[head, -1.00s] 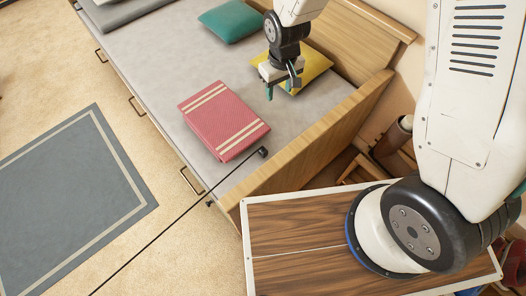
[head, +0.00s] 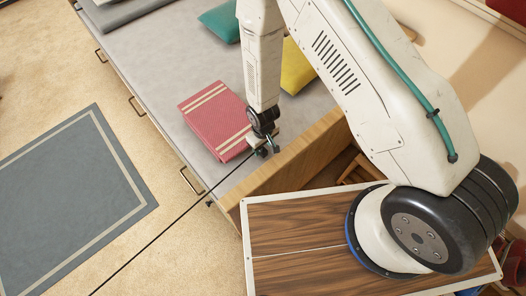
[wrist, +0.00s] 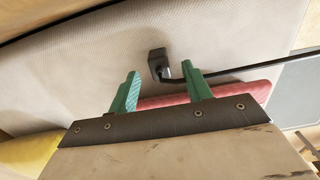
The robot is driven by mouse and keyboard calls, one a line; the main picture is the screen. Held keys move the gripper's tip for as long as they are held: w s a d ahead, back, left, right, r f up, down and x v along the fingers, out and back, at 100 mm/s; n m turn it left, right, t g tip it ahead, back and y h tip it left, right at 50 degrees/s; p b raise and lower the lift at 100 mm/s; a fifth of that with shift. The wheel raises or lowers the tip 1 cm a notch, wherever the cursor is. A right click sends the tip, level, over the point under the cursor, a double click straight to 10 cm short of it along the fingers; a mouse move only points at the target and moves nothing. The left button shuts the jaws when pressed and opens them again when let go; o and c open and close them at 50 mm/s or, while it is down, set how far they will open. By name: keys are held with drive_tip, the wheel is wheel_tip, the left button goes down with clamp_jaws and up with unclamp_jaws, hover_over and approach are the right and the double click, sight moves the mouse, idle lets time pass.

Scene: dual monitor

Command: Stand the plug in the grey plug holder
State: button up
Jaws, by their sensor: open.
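The plug (head: 261,152) is a small dark block at the end of a thin black cable, on the grey mattress near the wooden end board. In the wrist view the plug (wrist: 157,60) shows just beyond the fingertips, roughly centred between them, and its cable runs right past the right finger. My gripper (head: 269,147) is over the plug with its green fingers apart; it also shows in the wrist view (wrist: 160,68), empty. I cannot tell whether a finger touches the plug. I cannot make out a grey plug holder in either view.
A folded red striped blanket (head: 215,120) lies close left of my gripper. A yellow cushion (head: 299,68) and a teal cushion (head: 220,22) are farther back. The wooden end board (head: 295,157) rises close on the right. The cable (head: 150,245) crosses the bed edge to the floor.

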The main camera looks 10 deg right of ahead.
drive_tip(key=shift+f, duration=1.45)
clamp_jaws()
